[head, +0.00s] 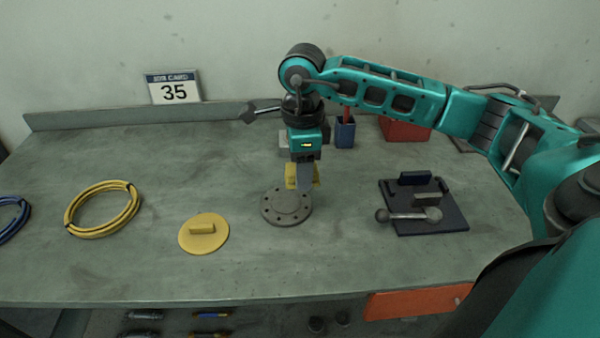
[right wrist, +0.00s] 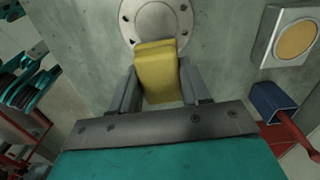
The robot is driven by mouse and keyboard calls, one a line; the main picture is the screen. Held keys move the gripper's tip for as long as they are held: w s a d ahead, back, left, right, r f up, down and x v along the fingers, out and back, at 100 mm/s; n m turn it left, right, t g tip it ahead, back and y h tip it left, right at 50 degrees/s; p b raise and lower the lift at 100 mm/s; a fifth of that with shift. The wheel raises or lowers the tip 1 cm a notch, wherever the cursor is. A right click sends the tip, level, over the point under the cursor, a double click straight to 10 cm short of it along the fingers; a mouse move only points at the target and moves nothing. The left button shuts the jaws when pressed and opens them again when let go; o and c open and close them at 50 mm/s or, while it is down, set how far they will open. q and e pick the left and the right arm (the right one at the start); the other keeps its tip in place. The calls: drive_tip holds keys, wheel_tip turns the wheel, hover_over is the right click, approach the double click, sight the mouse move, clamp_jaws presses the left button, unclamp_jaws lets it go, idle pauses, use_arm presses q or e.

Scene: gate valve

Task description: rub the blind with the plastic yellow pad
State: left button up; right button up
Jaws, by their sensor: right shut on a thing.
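The blind, a round grey flange with bolt holes (head: 287,206), lies flat on the bench near the middle; it also shows at the top of the right wrist view (right wrist: 157,20). My right gripper (head: 304,180) points down at the blind's far edge. It is shut on the plastic yellow pad (head: 291,177), a block that shows between both fingers in the right wrist view (right wrist: 157,75). There the pad's far end overlaps the blind's near edge. I cannot tell whether they touch. My left gripper is not in view.
A yellow disc with a raised grip (head: 204,235) lies left of the blind, and a yellow hose coil (head: 78,226) lies further left. A dark plate with a metal lever (head: 450,219) lies right. A blue holder (head: 345,135) and red box (head: 405,129) stand behind.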

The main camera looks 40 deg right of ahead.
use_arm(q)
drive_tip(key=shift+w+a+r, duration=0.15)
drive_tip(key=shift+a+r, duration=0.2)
use_arm(e)
drive_tip(key=shift+r, duration=1.2)
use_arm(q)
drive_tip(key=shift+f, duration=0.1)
